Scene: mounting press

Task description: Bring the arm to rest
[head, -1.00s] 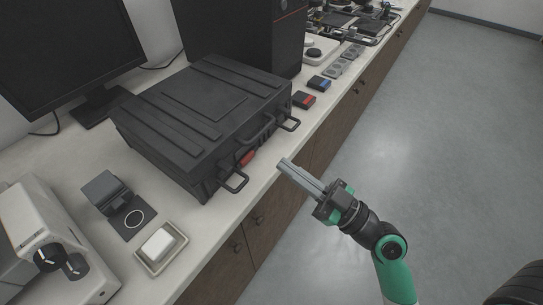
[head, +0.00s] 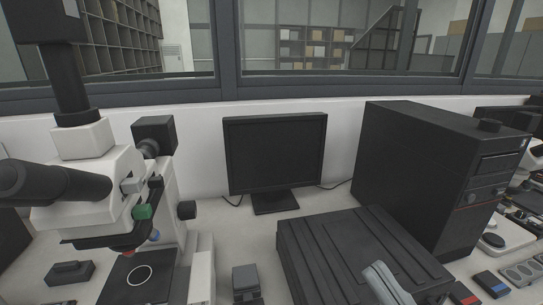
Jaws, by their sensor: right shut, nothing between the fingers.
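My right gripper (head: 386,281) shows only as grey fingertips at the bottom edge of the head view, right of centre. The fingers are together with nothing between them. They appear in front of the black case (head: 330,262), overlapping its lid in the picture; I see no clear contact. The rest of the right arm is below the frame. My left gripper is not in view.
A white microscope (head: 95,185) stands at the left. A monitor (head: 275,155) stands at the back, and a large black computer tower (head: 425,180) is at the right. Small red and blue boxes (head: 491,284) lie by the case. Windows are behind the counter.

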